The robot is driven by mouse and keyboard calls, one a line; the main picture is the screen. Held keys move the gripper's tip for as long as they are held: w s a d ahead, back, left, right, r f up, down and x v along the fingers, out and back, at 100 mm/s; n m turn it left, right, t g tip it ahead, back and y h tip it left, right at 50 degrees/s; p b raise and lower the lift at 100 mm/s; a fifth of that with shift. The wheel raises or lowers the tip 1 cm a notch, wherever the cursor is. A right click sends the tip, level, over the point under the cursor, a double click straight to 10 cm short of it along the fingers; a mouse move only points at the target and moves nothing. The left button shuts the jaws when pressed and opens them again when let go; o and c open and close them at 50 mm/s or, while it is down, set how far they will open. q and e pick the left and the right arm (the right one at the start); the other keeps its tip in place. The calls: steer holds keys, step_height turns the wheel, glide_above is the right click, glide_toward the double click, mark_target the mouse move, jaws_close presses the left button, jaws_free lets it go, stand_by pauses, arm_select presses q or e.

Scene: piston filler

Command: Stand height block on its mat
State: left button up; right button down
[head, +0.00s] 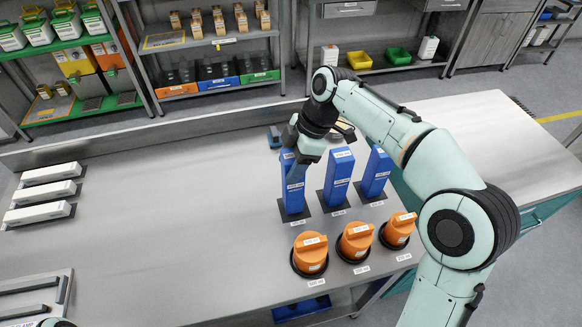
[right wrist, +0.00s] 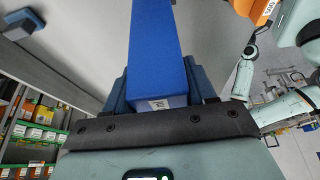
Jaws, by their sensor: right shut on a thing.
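Three tall blue height blocks stand in a row near the table's middle: left (head: 293,192), middle (head: 337,180) and right (head: 376,173). Each appears over a dark square mat; the left block's mat (head: 303,214) shows around its foot. My right gripper (head: 296,158) is shut on the upper part of the left block, which looks about upright. I cannot tell whether its foot touches the mat. In the right wrist view the held block (right wrist: 155,50) lies between dark blue fingers. My left gripper is not clearly seen.
Several orange cylindrical pieces (head: 310,258) sit in dark rings in front of the blocks. White bars (head: 40,213) lie at the left, and a tray (head: 35,290) at the front left. The table's left middle is clear. Shelves (head: 215,50) stand behind.

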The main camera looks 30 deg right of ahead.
arm_select(q)
steer(key=shift+f, duration=0.1)
arm_select(e)
steer(key=shift+f, duration=0.5)
steer(key=shift+c, duration=1.8)
jaws_free()
arm_select(q)
steer(key=r+p, duration=0.1)
steer(key=w+r+p, duration=0.1)
steer(key=r+p, duration=0.1)
steer(key=shift+w+r, duration=0.1)
steer(key=shift+w, duration=0.05)
arm_select(e)
steer(key=v, duration=1.2)
